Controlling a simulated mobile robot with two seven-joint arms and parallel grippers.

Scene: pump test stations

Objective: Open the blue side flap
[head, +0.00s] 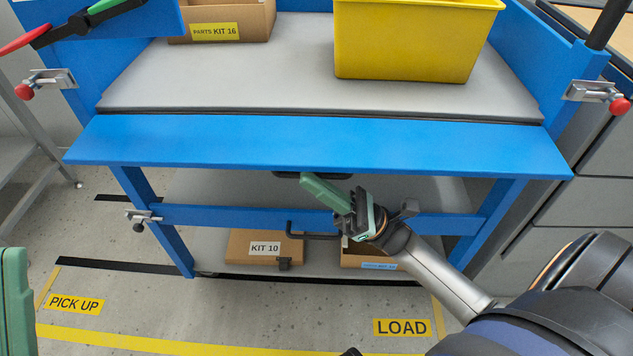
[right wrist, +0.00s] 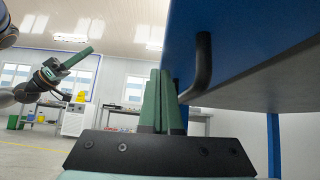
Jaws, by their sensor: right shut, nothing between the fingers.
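The blue side flap (head: 320,143) on the cart's near side is swung outward from the tray, its near edge toward me. Its black handle (head: 296,175) shows below that edge, and in the right wrist view the handle (right wrist: 204,62) hangs from the blue panel. My right gripper (head: 318,188) is under the flap's near edge, shut and empty. In the right wrist view its green fingers (right wrist: 160,100) stand together beside the handle, not around it; I cannot tell whether they touch. Part of my left gripper (head: 15,300) shows at the lower left; its jaws are unclear.
Latches with red knobs sit at the left (head: 48,83) and right (head: 597,92) corner posts. A yellow bin (head: 415,40) and a cardboard box (head: 222,22) stand on the grey tray. A KIT 10 box (head: 240,250) is on the lower shelf. Drawers stand close at the right.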

